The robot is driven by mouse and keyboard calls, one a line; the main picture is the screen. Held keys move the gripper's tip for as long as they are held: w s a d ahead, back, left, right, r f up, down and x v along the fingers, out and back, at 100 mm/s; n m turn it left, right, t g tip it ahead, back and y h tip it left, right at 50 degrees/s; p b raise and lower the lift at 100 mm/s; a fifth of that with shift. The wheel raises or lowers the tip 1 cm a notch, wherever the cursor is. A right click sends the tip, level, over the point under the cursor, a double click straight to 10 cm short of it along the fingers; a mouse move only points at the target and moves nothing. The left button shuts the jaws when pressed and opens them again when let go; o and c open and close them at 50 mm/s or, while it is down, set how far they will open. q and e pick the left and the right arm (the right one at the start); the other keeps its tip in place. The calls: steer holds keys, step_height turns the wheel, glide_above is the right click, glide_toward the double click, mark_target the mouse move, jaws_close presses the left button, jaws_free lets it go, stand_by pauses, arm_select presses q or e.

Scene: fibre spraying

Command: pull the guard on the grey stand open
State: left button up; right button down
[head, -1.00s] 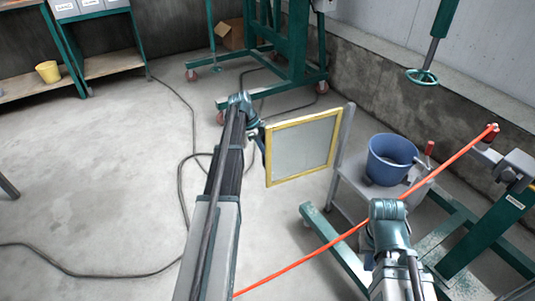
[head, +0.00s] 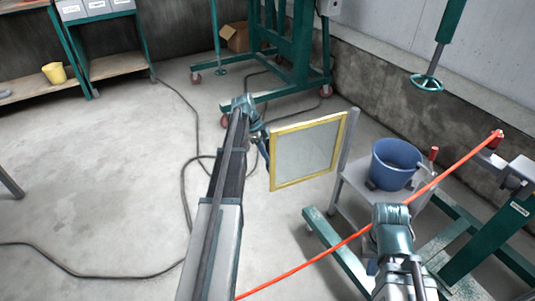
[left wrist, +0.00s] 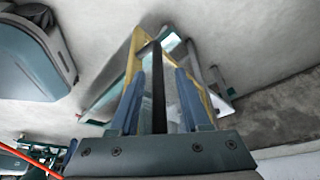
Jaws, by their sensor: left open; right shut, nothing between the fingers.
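The guard (head: 306,152) is a flat panel in a yellow frame, held upright at its right edge by the post of the grey stand (head: 348,172). My left gripper (head: 264,146) is at the guard's left edge in the head view, partly hidden by its own wrist. In the left wrist view my left gripper (left wrist: 160,74) has its two blue fingers apart. A dark bar (left wrist: 158,92) runs between them, with the yellow frame (left wrist: 133,62) beyond. I cannot tell whether the fingers touch it. My right arm is at the lower right; its fingers are hidden.
A blue bucket (head: 395,163) stands on the grey stand's shelf. A red-orange bar (head: 440,177) crosses in front of the stand and over a green frame (head: 480,232). Dark cables (head: 184,180) lie on the floor. The floor to the left is largely clear.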

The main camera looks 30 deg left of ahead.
arm_select(q)
steer(key=p+v, duration=1.2)
steer(key=v, duration=0.1)
steer(key=shift+a+r, duration=0.2)
arm_select(e)
step_height(320, 180, up, 12)
steer(key=shift+r, duration=0.25)
arm_select(q)
steer(key=shift+s, duration=0.2)
arm_select(e)
steer(key=shift+s, duration=0.1)
